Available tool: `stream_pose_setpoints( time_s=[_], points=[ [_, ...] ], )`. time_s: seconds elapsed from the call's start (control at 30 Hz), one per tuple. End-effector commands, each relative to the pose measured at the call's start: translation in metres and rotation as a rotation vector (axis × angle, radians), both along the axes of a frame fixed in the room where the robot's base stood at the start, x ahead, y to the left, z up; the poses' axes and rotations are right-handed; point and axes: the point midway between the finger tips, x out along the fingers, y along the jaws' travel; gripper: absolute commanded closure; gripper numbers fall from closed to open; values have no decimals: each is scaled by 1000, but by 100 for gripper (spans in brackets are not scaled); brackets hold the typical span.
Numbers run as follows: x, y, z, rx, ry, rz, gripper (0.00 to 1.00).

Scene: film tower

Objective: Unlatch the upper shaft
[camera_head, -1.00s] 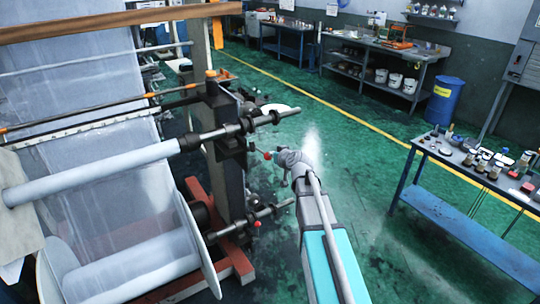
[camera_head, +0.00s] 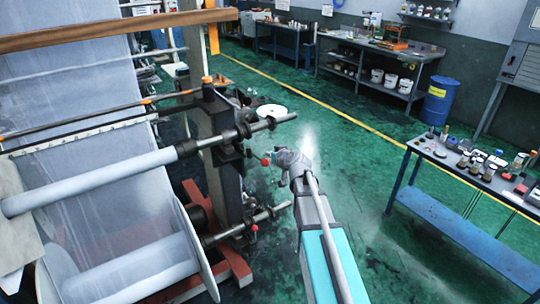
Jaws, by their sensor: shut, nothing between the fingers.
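The upper shaft (camera_head: 274,122) is a dark metal bar with collars, lying level on the film tower's dark side bracket. Its far-left part carries a long pale roll (camera_head: 95,182). A small red knob (camera_head: 265,161) sits below the upper shaft, on the right side of the bracket. My gripper (camera_head: 279,171) is shut and empty, just right of the red knob and below the shaft's free end. A gap between fingers and knob is too small to judge. The grey gripper body hides part of the finger area. Whether the latch is closed cannot be told.
A lower shaft (camera_head: 268,214) with another red knob (camera_head: 254,228) projects below my gripper. A blue table (camera_head: 462,232) with bottles stands on the right. A blue barrel (camera_head: 438,105) and workbench (camera_head: 385,55) are at the back. The green floor between is clear.

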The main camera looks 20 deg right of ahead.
Motion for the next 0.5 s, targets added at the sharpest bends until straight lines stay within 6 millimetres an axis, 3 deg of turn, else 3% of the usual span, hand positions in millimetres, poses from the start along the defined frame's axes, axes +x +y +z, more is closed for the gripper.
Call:
stream_pose_setpoints(
  time_s=[0.17,0.5],
  points=[
    [-3,-3,15,0,-1,-1,100],
    [-46,-13,-7,0,-2,-2,100]
  ],
)
